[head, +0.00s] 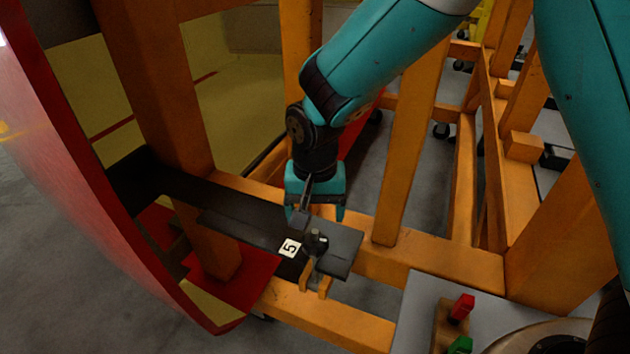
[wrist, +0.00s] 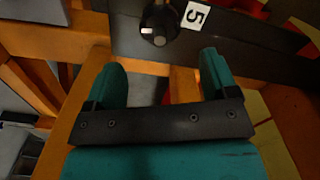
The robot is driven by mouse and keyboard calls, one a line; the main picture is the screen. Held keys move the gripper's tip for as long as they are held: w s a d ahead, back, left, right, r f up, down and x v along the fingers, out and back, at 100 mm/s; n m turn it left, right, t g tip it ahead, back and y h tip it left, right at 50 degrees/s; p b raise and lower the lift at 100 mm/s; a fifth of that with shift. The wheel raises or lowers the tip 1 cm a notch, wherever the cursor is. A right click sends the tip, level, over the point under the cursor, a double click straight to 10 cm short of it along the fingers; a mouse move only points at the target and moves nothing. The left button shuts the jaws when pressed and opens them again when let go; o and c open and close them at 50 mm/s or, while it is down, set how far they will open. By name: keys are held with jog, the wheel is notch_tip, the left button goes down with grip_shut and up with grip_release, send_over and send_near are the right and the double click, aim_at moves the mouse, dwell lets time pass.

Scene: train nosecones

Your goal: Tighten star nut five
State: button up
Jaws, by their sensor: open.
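The star nut (head: 317,242) is a small dark knob on a black clamp bar (head: 240,207), right beside a white label with the number 5 (head: 289,247). In the wrist view the round star nut (wrist: 160,22) shows near the top, with the label (wrist: 195,15) to its right. My gripper (head: 316,208) is just behind the nut in the head view. In the wrist view its two teal fingers (wrist: 160,75) are spread apart with nothing between them. The nut lies beyond the fingertips, roughly in line with the gap, and looks untouched.
Orange frame beams (head: 400,150) stand around the arm, with one running under the bar. The red curved nosecone (head: 60,130) fills the left side. A grey surface (head: 420,310) with red (head: 462,307) and green (head: 460,345) parts is at the lower right.

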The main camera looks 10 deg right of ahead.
notch_tip(320, 180, up, 9)
jog(key=b, duration=0.1)
dwell(0.3)
jog(key=s+d+n+y+b, duration=0.2)
jog(key=s+d+n, duration=0.1)
jog(key=s, duration=0.6)
jog(key=s+d+r+n+y+b, duration=0.1)
jog(key=s+d+n, duration=0.3)
jog(key=s, duration=0.5)
jog(key=shift+s+d+n+y+b, duration=0.15)
jog(key=shift+s+n+y+b, duration=0.2)
jog(key=shift+n+y+b, duration=0.45)
jog(key=shift+n, duration=0.3)
